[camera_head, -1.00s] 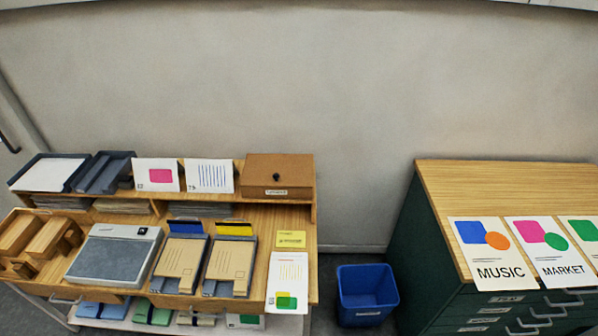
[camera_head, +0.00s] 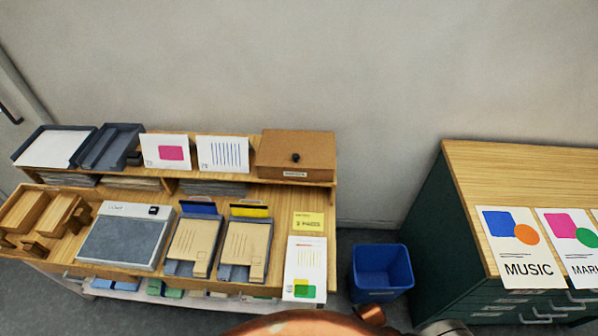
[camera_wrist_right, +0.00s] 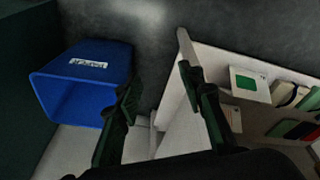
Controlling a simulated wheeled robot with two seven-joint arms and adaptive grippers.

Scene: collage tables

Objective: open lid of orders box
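A brown box (camera_head: 296,155) with a dark round knob on its lid and a small white label sits at the right end of the desk's raised shelf. Its lid is down. The label is too small to read, so I cannot confirm it says orders. My right gripper (camera_wrist_right: 157,80) is open and empty in the right wrist view, with the bin to its left and the lower shelf to its right. The box does not show in that view. My left gripper is not in view.
The desk holds cards, trays, a scale (camera_head: 124,236) and two clipboard-like holders with envelopes. A blue bin (camera_head: 381,270) stands between the desk and a green cabinet with a wooden top (camera_head: 520,170). An orange-brown part of my arm shows at the bottom edge.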

